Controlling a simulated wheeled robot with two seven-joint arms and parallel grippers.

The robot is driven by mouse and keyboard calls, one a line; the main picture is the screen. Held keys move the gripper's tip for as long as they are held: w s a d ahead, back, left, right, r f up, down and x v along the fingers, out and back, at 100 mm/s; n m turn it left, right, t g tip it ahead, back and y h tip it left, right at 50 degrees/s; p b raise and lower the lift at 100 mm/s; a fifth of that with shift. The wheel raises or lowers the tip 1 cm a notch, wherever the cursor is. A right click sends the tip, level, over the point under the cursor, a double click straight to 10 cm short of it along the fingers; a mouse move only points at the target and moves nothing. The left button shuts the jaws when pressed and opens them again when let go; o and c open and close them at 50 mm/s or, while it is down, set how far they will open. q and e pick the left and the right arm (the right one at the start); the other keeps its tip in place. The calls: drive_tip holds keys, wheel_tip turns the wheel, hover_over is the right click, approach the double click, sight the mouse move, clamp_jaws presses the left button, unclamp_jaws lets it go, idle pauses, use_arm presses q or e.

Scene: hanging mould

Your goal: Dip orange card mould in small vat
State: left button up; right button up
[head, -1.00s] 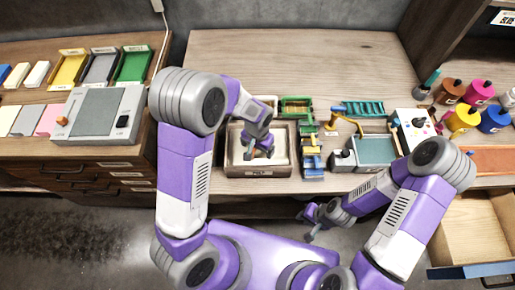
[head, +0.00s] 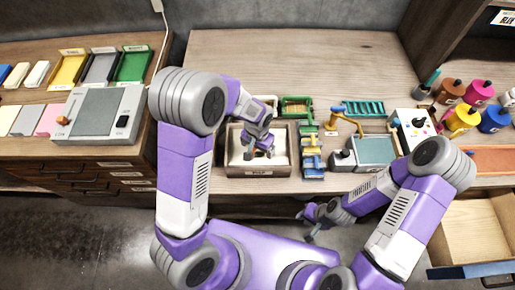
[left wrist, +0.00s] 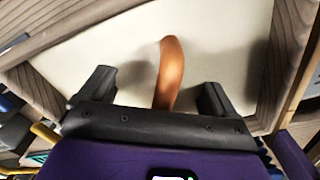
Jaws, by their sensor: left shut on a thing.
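The small vat (head: 262,170) is a wooden box of pale pulp on the bench, with a label on its front wall. My left gripper (head: 258,153) is over the inside of this vat. The pale pulp (left wrist: 120,45) lies around and behind the handle. The rest of the orange card mould is hidden. My right gripper (head: 305,226) hangs low in front of the bench, away from the vat, and looks open and empty.
A yellow and blue rack (head: 313,160) stands close to the vat's right side. A green tray (head: 296,106) is behind it. A grey-topped device (head: 375,150) and paint bottles (head: 475,110) are further right. The bench's back middle is clear.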

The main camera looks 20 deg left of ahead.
use_arm(q)
drive_tip(key=shift+r+p, duration=3.2)
drive_tip(key=shift+r, duration=1)
